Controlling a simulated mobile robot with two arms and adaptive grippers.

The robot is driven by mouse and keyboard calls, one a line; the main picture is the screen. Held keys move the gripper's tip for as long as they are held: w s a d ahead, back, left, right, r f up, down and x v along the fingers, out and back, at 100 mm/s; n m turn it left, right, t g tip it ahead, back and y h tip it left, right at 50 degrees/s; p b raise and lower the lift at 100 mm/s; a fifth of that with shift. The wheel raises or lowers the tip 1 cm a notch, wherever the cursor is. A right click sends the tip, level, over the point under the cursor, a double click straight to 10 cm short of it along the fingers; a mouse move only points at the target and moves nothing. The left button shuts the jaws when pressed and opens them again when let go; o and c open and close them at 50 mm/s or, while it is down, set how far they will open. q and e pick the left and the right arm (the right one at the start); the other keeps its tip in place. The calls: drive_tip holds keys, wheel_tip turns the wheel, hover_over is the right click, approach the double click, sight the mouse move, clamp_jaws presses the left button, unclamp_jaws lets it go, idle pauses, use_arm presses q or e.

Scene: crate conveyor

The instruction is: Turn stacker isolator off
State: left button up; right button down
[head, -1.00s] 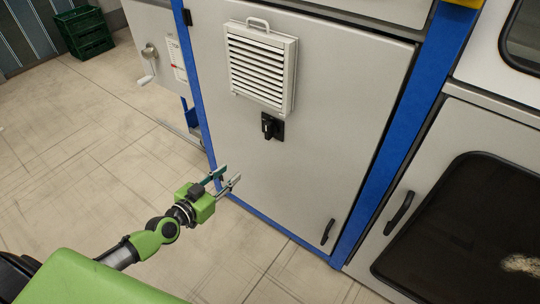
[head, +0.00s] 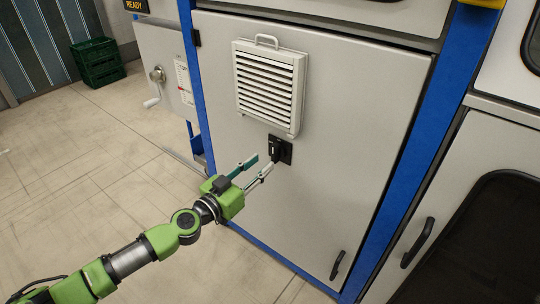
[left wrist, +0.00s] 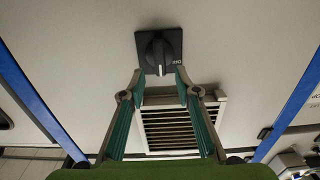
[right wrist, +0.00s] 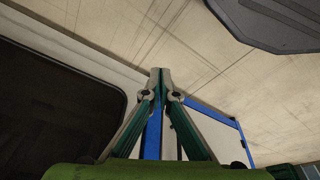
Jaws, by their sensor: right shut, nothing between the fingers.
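The stacker isolator is a black rotary switch on a square black plate (head: 280,149), on the grey cabinet door below the louvred vent. In the left wrist view its knob (left wrist: 158,49) has its grip upright in the picture, with a white mark at the lower end. Small white lettering at the plate's right edge is too small to read surely. My left gripper (head: 262,163) is open and empty, its fingertips just short of the switch and spread to either side of the knob's line. Contact cannot be told. My right gripper (right wrist: 160,71) is shut and empty, away from the switch.
The louvred vent (head: 268,85) with a handle juts out above the switch. Blue frame posts (head: 203,100) edge the cabinet door (head: 350,130). A crank handle (head: 153,88) is on the left panel. Green crates (head: 98,62) stand far back left. The floor at left is clear.

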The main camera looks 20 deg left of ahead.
sight(273, 154)
use_arm(q)
drive_tip(key=shift+x, duration=2.75)
clamp_jaws()
